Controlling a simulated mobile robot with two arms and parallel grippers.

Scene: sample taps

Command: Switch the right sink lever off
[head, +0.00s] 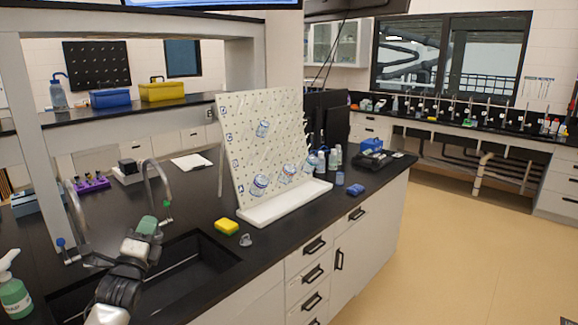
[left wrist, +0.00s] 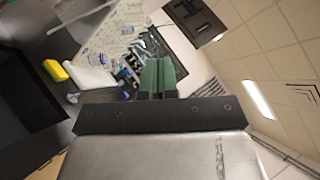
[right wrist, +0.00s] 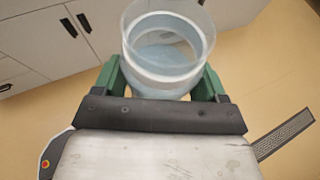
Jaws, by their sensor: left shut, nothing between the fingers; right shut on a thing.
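I cannot make out the right lever; my left gripper covers part of that area. My left gripper (head: 147,226) is shut and empty in front of the right tap, above the sink. Its green fingers meet in the left wrist view (left wrist: 158,75). My right gripper (right wrist: 165,82) is shut on a clear round container (right wrist: 168,45).
A yellow sponge (head: 227,226) lies right of the sink. A white pegboard rack (head: 262,140) with glassware stands behind it on a white tray (head: 285,205). A green spray bottle (head: 14,292) is at the lower left. Open floor (head: 450,240) lies to the right.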

